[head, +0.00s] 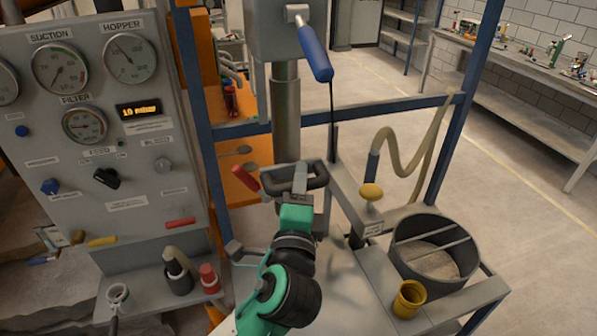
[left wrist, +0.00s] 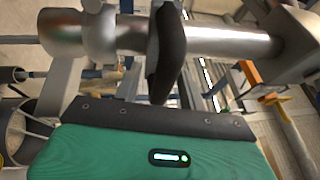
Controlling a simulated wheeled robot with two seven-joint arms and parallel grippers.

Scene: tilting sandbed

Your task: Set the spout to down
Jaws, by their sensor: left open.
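A grey vertical pipe (head: 287,110) comes down from a grey box (head: 290,30) with a blue-handled lever (head: 315,55) that slants down to the right. I cannot tell for sure which part is the spout. A red handle (head: 245,180) sticks up to the left near the pipe's lower end. My left gripper (head: 300,178) is open, in front of the pipe's lower end. In the left wrist view, a dark finger (left wrist: 165,55) crosses in front of a shiny metal pipe (left wrist: 215,42); contact cannot be told. My right gripper is out of view.
A gauge panel (head: 90,200) stands at the left. A yellow knob (head: 372,192) on a stem stands right of my gripper. A dark drum (head: 405,262) and a yellow cup (head: 408,300) stand at the lower right. Blue frame posts (head: 455,150) surround the column.

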